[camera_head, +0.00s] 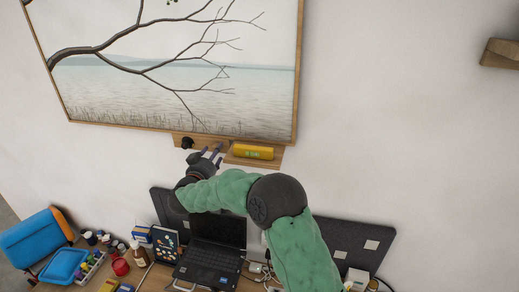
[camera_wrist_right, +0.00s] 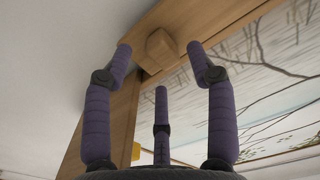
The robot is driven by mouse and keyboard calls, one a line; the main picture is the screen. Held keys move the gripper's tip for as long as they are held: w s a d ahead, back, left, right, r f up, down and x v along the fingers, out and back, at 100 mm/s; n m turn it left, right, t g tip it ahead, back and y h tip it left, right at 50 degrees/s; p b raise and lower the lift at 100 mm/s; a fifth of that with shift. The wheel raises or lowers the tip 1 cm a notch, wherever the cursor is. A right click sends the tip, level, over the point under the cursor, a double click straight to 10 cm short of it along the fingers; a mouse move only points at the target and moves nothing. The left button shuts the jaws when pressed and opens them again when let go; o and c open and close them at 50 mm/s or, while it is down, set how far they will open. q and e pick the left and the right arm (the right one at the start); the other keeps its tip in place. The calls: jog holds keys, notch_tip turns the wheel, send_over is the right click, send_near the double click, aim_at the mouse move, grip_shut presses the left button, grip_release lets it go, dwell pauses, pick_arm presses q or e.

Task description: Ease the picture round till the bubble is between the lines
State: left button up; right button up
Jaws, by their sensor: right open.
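A large framed picture (camera_head: 190,85) of a bare branch over water hangs on the wall. In the head view its lower edge slopes down to the right. A yellow spirit level (camera_head: 253,152) with a green vial sits just below that edge; the bubble is too small to read. My right gripper (camera_head: 212,153) is open just left of the level, under the frame. In the right wrist view its fingers (camera_wrist_right: 160,55) spread around a wooden knob (camera_wrist_right: 161,46) on a wooden strip, without closing on it. My left gripper is not in view.
A wooden ledge (camera_head: 275,161) lies under the level. Below, a desk holds an open laptop (camera_head: 211,258), a blue case (camera_head: 36,238), bottles (camera_head: 139,254) and dark panels (camera_head: 352,240). A wooden shelf (camera_head: 501,53) juts out at right. The wall between is bare.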

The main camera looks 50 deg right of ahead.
jog(key=shift+v, duration=2.25)
